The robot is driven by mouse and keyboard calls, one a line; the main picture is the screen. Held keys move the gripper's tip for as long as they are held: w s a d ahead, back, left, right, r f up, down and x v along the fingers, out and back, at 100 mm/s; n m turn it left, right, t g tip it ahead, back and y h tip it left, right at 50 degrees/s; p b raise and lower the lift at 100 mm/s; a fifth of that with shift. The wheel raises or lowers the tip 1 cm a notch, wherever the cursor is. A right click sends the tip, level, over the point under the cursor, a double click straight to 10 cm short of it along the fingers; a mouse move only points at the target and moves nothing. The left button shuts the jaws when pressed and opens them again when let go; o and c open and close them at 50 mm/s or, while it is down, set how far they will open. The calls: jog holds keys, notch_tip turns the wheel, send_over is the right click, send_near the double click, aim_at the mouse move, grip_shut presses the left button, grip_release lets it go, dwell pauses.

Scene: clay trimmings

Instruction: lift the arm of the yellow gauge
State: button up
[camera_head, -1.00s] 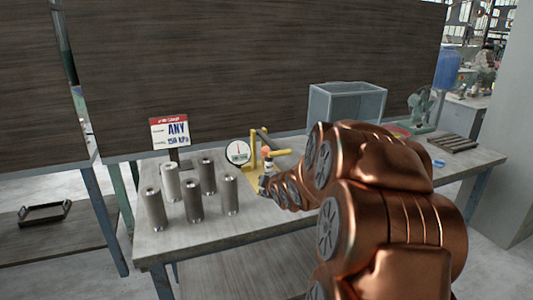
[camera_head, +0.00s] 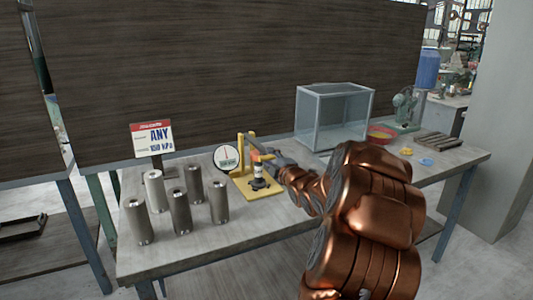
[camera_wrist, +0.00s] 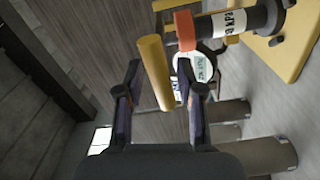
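The yellow gauge (camera_head: 243,187) stands on the bench with a yellow base, a post and a round white dial (camera_head: 228,158). In the wrist view its arm (camera_wrist: 156,72) is a yellow bar lying between the two fingers of my gripper (camera_wrist: 160,72), with a gap visible on either side. My gripper is open. An orange collar (camera_wrist: 185,30) and a dark cylinder with a white label (camera_wrist: 235,22) sit beside the bar. In the head view my gripper (camera_head: 268,160) is at the gauge's right side and hides most of the arm.
Several grey metal cylinders (camera_head: 180,212) stand left of the gauge, before a sign reading "ANY 150 kPa" (camera_head: 152,138). A glass-sided box (camera_head: 334,117) stands behind and right. A red bowl (camera_head: 381,133) and a green machine (camera_head: 404,108) are farther right.

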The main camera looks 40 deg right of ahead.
aim_at(266, 152)
jog(key=shift+p+x, duration=0.35)
jog(key=shift+x, duration=1.65)
grip_shut()
